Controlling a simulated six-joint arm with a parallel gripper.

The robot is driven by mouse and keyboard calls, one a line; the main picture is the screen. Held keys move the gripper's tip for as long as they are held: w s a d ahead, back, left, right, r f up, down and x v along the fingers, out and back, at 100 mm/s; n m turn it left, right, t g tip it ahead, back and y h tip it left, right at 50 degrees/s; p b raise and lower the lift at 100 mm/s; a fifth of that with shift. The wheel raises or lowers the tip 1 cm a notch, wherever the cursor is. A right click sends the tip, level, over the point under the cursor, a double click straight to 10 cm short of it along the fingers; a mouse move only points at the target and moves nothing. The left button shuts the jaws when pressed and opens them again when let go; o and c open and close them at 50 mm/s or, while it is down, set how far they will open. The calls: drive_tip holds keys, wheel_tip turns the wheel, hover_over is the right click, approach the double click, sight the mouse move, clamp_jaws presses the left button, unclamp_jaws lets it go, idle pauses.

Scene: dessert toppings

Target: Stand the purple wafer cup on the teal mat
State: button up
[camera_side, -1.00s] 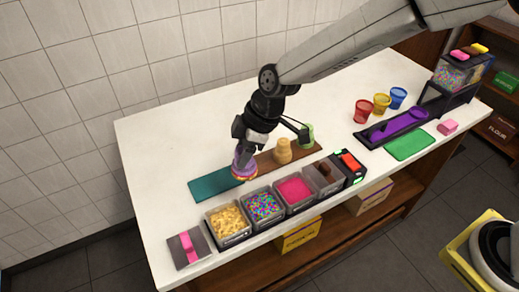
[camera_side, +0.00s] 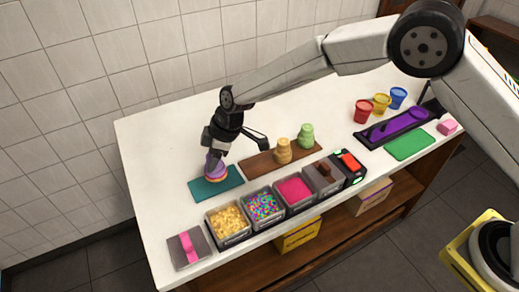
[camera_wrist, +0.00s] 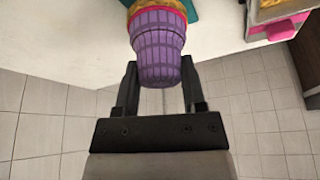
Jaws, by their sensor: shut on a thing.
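The purple wafer cup (camera_side: 215,171) is in my gripper (camera_side: 213,162), low over the teal mat (camera_side: 203,191) in the side view. In the wrist view the cup (camera_wrist: 163,48) sits between the two fingers (camera_wrist: 160,95), which are shut on it. Its pink-rimmed wide end, with an orange-yellow part beyond it, points away from my gripper toward the teal mat (camera_wrist: 191,9). In the side view this wide end is lowest, so the cup looks upside down. I cannot tell whether it touches the mat.
A brown board (camera_side: 262,163) right of the mat holds a tan cup (camera_side: 283,151) and a green cup (camera_side: 306,136). Topping tubs (camera_side: 228,222) line the front edge. A grey tray with a pink piece (camera_side: 190,248) lies at the front left. The counter left of the mat is clear.

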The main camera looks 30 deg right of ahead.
drive_tip(key=shift+w+f, duration=0.15)
drive_tip(key=shift+f, duration=0.1)
drive_tip(key=shift+w+a+f, duration=0.15)
drive_tip(key=shift+f, duration=1.55)
drive_tip(key=shift+f, duration=0.15)
drive_tip(key=o, duration=0.9)
drive_tip(key=shift+v, duration=6.15)
drive_tip(key=shift+w, duration=0.1)
